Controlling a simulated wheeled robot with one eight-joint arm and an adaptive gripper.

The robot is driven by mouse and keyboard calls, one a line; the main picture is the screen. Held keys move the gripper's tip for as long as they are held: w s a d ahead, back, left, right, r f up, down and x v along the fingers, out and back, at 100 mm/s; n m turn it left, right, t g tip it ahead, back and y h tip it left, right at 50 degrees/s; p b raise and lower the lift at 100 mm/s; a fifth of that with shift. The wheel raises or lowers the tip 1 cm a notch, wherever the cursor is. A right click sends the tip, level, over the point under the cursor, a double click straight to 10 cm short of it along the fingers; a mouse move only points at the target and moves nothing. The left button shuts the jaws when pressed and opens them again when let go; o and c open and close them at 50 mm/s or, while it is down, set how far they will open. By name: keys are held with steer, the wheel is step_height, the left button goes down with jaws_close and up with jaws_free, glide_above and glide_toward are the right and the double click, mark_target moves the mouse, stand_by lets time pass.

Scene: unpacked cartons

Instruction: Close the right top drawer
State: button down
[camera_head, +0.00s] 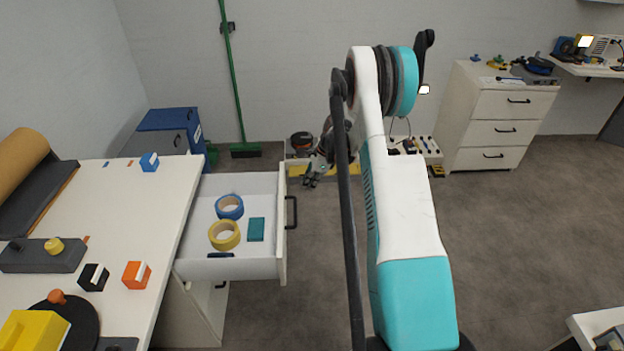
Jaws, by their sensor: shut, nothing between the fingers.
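A white drawer (281,255) is pulled well out from under the white worktable on the left. Its front faces right and has a dark handle (292,212). In it lie a blue tape roll (230,200), a yellow tape roll (216,241), a teal block (256,229) and a small dark item (221,255). My gripper (311,181) is shut and empty, just right of the drawer front's far end, beyond the handle. It looks apart from the front, though depth is hard to tell. My arm covers part of the gripper.
The worktable (150,200) carries small blocks and a yellow box. A white chest (503,130) at the back right has three shut drawers. Blue and grey bins (176,119) and a green broom (233,85) stand at the back. The floor right of the drawer is open.

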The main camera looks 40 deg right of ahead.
steer(key=shift+w+a+f+b, duration=0.35)
steer(key=shift+w+a+f, duration=0.1)
steer(key=shift+a, duration=0.25)
steer(key=shift+w+a+f+b, duration=0.4)
steer(key=shift+w+a, duration=0.1)
steer(key=shift+a, duration=0.2)
steer(key=shift+w+a+f+b, duration=0.3)
steer(key=shift+w+a+f, duration=0.15)
steer(key=shift+a, duration=0.25)
steer(key=w+a, duration=0.9)
steer(key=a, duration=0.4)
steer(key=w+a, duration=0.9)
steer(key=a, duration=0.5)
steer(key=shift+w, duration=0.15)
steer(key=shift+a, duration=0.1)
